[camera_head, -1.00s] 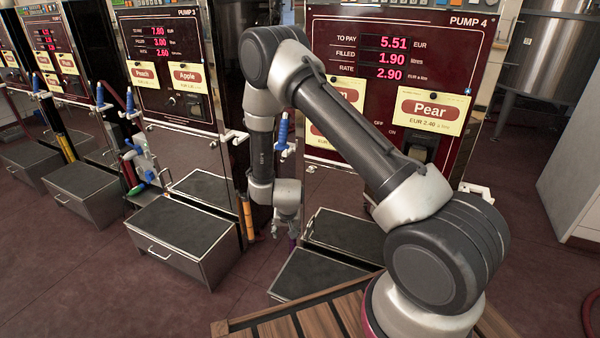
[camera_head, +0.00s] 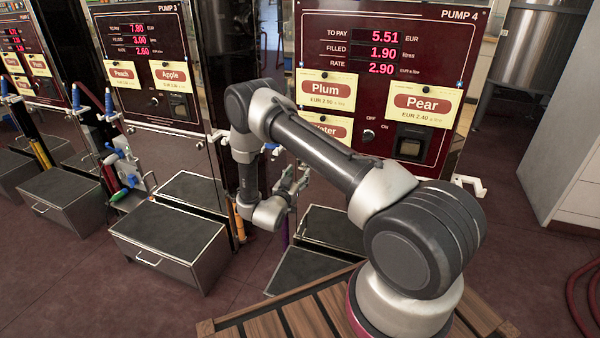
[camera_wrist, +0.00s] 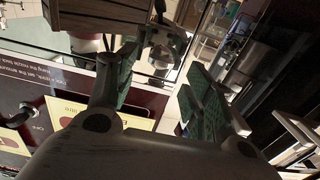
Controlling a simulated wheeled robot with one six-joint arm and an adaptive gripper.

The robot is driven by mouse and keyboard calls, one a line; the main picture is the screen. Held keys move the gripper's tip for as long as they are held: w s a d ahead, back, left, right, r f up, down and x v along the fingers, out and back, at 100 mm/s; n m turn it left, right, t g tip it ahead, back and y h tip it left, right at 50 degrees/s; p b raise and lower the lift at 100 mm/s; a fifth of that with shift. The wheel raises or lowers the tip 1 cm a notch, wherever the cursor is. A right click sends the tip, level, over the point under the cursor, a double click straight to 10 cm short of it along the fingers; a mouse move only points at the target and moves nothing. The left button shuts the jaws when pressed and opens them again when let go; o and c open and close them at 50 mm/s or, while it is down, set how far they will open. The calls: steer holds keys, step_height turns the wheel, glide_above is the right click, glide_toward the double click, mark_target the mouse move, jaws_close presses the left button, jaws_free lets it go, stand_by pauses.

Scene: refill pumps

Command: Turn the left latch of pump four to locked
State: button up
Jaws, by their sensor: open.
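Pump four (camera_head: 455,52) stands at upper right in the head view, with a dark red panel. A pale latch (camera_head: 470,184) shows at its right lower edge. Its left latch is not clearly visible there; my arm covers much of that side. My gripper (camera_head: 291,180) is raised in front of the pump's lower left side. In the wrist view my gripper (camera_wrist: 163,85) is open, its green-padded fingers apart. A pale metal fitting (camera_wrist: 163,48) shows beyond the fingers; I cannot tell whether it is the latch. I see nothing held.
Pump three (camera_head: 150,70) stands to the left, with a dark-topped step box (camera_head: 170,232) before it. Another dark platform (camera_head: 300,272) lies below my gripper. A wooden slatted deck (camera_head: 290,325) is in front. Red hose (camera_head: 580,290) lies at the right.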

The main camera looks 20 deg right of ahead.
steer(key=shift+x, duration=1.4)
steer(key=c, duration=1)
steer(key=shift+n, duration=0.3)
steer(key=shift+w+a+f+n, duration=0.1)
steer(key=shift+f+n, duration=0.05)
steer(key=shift+n, duration=4.15)
steer(key=shift+w+a+f+n, duration=0.1)
steer(key=shift+n, duration=4.2)
